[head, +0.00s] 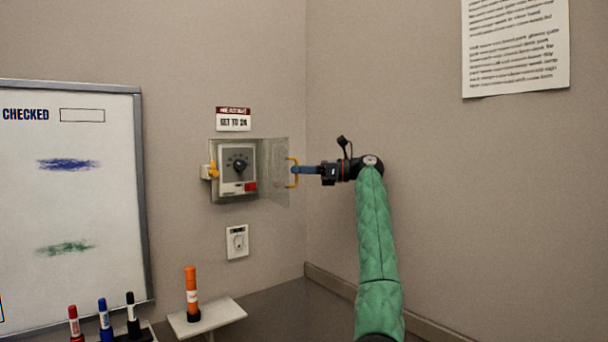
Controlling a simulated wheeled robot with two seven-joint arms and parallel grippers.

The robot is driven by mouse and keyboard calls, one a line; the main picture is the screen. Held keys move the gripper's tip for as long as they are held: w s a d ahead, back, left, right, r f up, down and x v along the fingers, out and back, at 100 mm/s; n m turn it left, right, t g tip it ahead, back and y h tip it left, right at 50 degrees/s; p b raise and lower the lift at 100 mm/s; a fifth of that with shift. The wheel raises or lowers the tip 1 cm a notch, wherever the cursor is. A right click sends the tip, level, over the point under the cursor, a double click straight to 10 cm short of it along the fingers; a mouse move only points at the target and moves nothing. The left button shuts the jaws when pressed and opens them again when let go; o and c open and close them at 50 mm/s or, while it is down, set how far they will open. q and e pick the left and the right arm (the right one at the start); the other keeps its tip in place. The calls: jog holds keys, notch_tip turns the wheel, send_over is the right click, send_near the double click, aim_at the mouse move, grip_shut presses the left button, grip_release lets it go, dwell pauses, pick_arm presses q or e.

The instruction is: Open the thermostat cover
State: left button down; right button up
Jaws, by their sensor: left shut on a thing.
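The thermostat (238,168) is a white unit with a black dial and a red patch, in a clear box on the wall. Its clear cover (273,170) stands swung out to the right of the dial, leaving the dial's front uncovered. A yellow handle (293,172) sits on the cover's outer right edge. My left gripper (298,170) is shut on this handle, its arm reaching up from the lower right. A yellow latch piece (211,171) shows at the box's left side. My right gripper is out of view.
A label (233,119) is above the box and a wall plate (237,242) below it. An orange tube (191,293) stands on a small shelf (208,318). A whiteboard (75,210) with markers is at left. The wall corner is close right of the cover.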

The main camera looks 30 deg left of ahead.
pick_arm(q)
jog(key=shift+a, duration=0.35)
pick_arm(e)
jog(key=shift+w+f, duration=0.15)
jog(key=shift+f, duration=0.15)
